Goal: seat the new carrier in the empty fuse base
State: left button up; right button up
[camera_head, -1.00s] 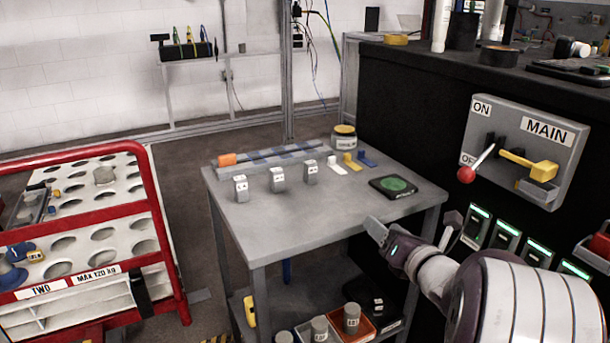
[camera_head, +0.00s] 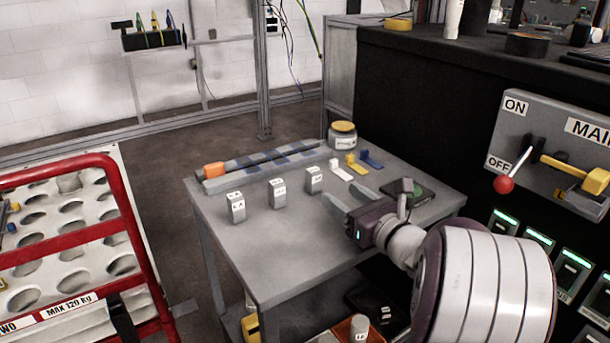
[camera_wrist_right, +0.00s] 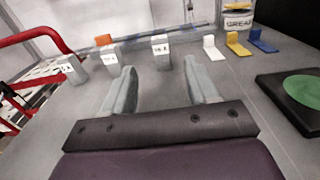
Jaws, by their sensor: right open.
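Three small grey blocks with white labels, which look like the carriers, stand upright in a row on the grey table: left (camera_head: 236,208), middle (camera_head: 277,194) and right (camera_head: 314,180). Their labels are too small to read. Behind them lies a long grey rail (camera_head: 262,162) with dark blue sections and an orange piece (camera_head: 214,170) at its left end; I cannot tell which part is an empty fuse base. My right gripper (camera_head: 343,198) is open and empty over the table, right of the blocks. In the wrist view the right block (camera_wrist_right: 161,46) shows beyond and between its fingers (camera_wrist_right: 158,76). My left gripper is out of view.
White (camera_head: 341,172), yellow (camera_head: 356,164) and blue (camera_head: 371,159) L-shaped pieces lie behind my gripper. A dark pad with a green disc (camera_wrist_right: 303,90) is at its right. A jar (camera_head: 342,136) stands at the back. The table's front left is clear.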

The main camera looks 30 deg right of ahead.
aim_at(317, 174)
jog(key=w, duration=1.1)
jog(key=shift+w+a+r+b, duration=0.25)
jog(key=shift+w+a+b, duration=0.05)
jog(key=shift+a+b, duration=0.1)
jog(key=shift+s, duration=0.1)
jog(key=c, duration=1)
